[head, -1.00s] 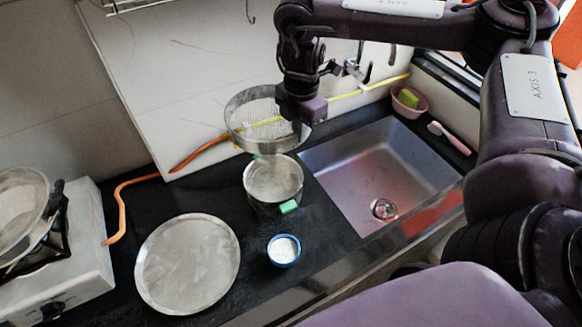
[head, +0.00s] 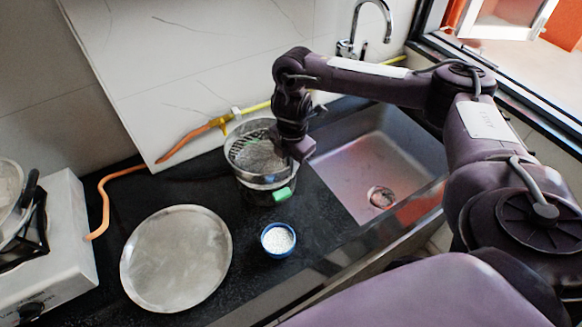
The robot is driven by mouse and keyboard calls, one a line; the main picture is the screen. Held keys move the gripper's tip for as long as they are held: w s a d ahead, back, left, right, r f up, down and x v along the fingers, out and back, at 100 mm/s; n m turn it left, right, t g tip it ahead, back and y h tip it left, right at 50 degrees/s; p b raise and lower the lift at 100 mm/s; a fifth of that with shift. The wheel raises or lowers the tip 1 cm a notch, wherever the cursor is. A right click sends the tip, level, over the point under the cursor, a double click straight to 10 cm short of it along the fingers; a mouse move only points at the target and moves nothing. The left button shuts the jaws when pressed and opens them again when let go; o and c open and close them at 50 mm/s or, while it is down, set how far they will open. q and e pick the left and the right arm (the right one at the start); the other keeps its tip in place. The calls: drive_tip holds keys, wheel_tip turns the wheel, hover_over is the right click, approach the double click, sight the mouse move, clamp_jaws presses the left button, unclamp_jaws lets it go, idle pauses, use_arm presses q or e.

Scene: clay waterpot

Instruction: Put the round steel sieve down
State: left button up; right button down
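The round steel sieve (head: 258,146), a shallow mesh pan with a metal rim, is at or just over the mouth of the steel pot (head: 262,186) with green handles. Whether it rests on the pot or hangs slightly above I cannot tell. My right gripper (head: 298,150) is at the right side of the sieve's rim and appears shut on it; its fingertips are mostly hidden. My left gripper is not in view.
A large round metal plate (head: 176,258) lies on the black counter (head: 225,292). A small blue bowl of white grains (head: 278,239) stands beside it. The sink (head: 385,170) is at the right, a stove (head: 65,250) at the left. An orange hose (head: 120,172) runs behind.

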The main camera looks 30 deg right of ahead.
drive_tip(key=shift+a+f, duration=0.1)
drive_tip(key=shift+f, duration=0.75)
drive_tip(key=shift+w+f, duration=0.1)
drive_tip(key=shift+f+b, duration=0.35)
drive_tip(key=shift+f, duration=0.25)
drive_tip(key=c, duration=1.7)
unclamp_jaws()
wheel_tip(320, 180, up, 13)
drive_tip(key=p, duration=0.4)
drive_tip(key=shift+r, duration=0.15)
